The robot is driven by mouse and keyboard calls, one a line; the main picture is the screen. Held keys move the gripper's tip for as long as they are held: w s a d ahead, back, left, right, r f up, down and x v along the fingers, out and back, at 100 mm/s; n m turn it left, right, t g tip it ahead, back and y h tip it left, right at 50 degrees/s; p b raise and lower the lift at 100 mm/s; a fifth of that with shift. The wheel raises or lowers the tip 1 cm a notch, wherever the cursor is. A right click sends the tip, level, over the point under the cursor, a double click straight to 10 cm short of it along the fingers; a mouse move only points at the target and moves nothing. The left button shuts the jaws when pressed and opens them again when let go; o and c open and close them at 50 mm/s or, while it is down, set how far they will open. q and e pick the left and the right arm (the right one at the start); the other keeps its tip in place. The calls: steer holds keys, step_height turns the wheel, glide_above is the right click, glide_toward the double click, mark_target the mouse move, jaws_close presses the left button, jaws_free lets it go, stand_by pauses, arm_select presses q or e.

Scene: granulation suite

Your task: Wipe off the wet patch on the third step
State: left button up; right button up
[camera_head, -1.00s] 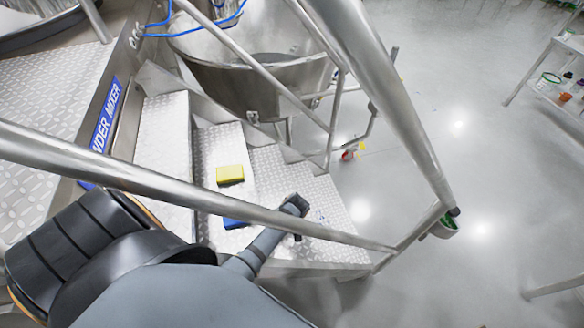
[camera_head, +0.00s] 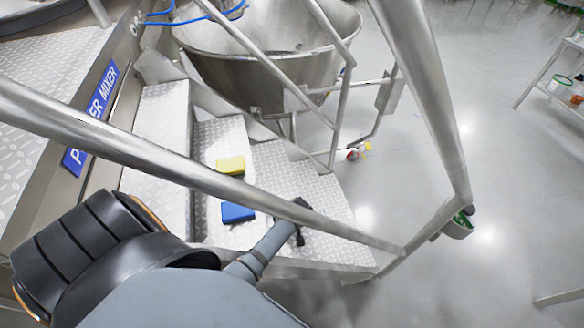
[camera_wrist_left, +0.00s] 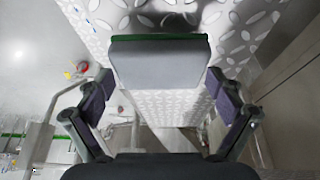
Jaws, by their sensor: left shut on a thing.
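My left gripper (camera_head: 300,228) hangs over the lowest visible steps, behind the handrail in the head view. In the left wrist view its fingers (camera_wrist_left: 158,92) are shut on a pale grey block with a green face (camera_wrist_left: 160,62). Diamond-plate metal steps (camera_head: 283,172) run up to the left. A yellow sponge (camera_head: 230,165) and a blue sponge (camera_head: 236,212) lie on one step, left of the gripper. Dark, shiny streaks show on the plate beyond the held block, but I cannot tell whether they are the wet patch. My right gripper is not in view.
A steel handrail (camera_head: 150,157) crosses in front of my arm, and a thick post (camera_head: 425,95) stands right of the stairs. A steel vessel (camera_head: 265,75) stands behind. Open floor (camera_head: 420,285) lies to the right, with a shelf (camera_head: 560,85) at the far right.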

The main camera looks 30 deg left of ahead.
arm_select(q)
steer(key=shift+f+b, duration=0.65)
steer(key=shift+f, duration=0.3)
stand_by(0.3)
